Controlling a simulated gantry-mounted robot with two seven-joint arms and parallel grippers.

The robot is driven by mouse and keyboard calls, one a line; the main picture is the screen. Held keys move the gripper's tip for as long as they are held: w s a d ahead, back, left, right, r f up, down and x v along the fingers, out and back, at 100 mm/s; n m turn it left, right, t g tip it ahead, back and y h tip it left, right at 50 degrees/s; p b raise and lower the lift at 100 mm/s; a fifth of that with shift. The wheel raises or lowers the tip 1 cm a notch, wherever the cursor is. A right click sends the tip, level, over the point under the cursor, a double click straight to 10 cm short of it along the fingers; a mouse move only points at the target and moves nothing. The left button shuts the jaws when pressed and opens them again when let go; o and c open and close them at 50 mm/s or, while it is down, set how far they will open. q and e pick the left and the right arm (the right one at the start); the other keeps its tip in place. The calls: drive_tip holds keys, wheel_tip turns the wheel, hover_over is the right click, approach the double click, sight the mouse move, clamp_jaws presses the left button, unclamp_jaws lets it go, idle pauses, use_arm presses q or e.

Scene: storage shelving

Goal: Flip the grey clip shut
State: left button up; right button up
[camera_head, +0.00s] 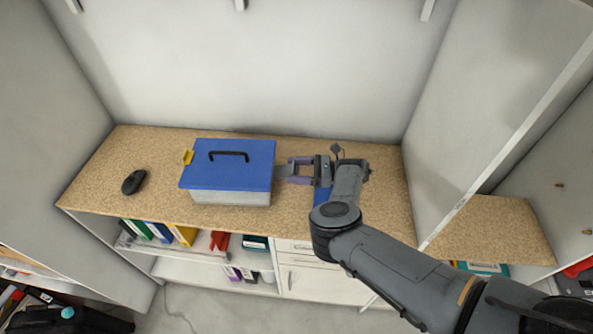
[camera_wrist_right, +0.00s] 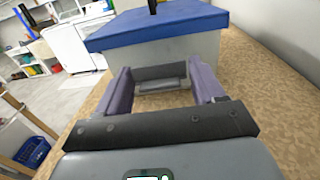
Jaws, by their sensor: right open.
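A toolbox with a blue lid (camera_head: 232,172) and a light grey body (camera_head: 230,198) stands on the wooden counter, lid down. The grey clip (camera_head: 282,171) sticks out from its right side, swung away from the wall. In the right wrist view the grey clip (camera_wrist_right: 162,73) lies between my finger pads, in front of the grey wall. My right gripper (camera_head: 291,171) is open, with one purple finger on each side of the clip; whether they touch it I cannot tell. A yellow clip (camera_head: 188,157) sticks out on the box's left side. My left gripper is out of view.
A black mouse (camera_head: 133,182) lies on the counter (camera_head: 105,190) left of the box. A blue patch (camera_head: 321,196) shows beside my right wrist. White walls stand behind and at both sides. Shelves with binders (camera_head: 160,231) are below the counter.

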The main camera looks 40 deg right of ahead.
sight(292, 167)
drive_tip(key=c, duration=1.2)
drive_tip(key=shift+r+p, duration=0.3)
drive_tip(key=shift+p, duration=0.45)
drive_tip(key=r+g+h+p, duration=0.1)
drive_tip(key=p, duration=0.2)
drive_tip(key=r+g+h+p, duration=0.1)
drive_tip(key=p, duration=0.2)
drive_tip(key=w+a+g+h+p, duration=0.1)
drive_tip(key=h+p, duration=0.1)
drive_tip(key=p, duration=0.1)
drive_tip(key=shift+r+g, duration=0.4)
drive_tip(key=shift+w+a+g+h+p, duration=0.2)
drive_tip(key=shift+g+h+p, duration=0.3)
drive_tip(key=shift+p, duration=0.4)
